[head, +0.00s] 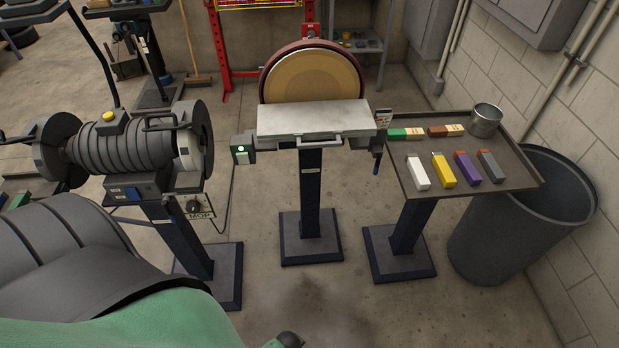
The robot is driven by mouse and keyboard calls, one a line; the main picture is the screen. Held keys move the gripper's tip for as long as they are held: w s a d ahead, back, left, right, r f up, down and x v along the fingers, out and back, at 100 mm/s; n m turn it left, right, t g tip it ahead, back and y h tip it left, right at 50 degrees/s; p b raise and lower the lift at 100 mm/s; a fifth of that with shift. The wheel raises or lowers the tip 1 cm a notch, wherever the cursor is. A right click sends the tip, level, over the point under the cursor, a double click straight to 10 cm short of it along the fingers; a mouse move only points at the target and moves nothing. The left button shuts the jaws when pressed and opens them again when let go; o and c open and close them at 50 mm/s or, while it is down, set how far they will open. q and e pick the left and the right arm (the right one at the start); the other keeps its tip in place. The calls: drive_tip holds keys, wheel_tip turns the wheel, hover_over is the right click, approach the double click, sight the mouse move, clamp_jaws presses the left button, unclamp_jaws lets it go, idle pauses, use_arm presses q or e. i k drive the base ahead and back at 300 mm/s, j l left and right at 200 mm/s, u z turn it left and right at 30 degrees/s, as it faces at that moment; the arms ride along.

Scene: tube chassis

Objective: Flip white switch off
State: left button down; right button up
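No plainly white switch stands out. A small dark box with a lit green-white button (241,150) sits at the left of the disc sander (312,78). A blue rocker switch (133,194) is on the front of the buffing machine's base (150,188). A dark round knob (194,205) sits on a pale plate beside it. Neither gripper can be made out. A small dark piece shows at the bottom edge, too cut off to identify.
Right of the sander, a tray on a stand (455,199) holds several coloured bars and a metal cup (485,120). A grey bin (525,220) stands by the block wall. A large dark ribbed shape and green surface fill the lower left. Floor before the sander is clear.

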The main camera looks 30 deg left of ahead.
sight(242, 159)
drive_tip(key=u, duration=1.45)
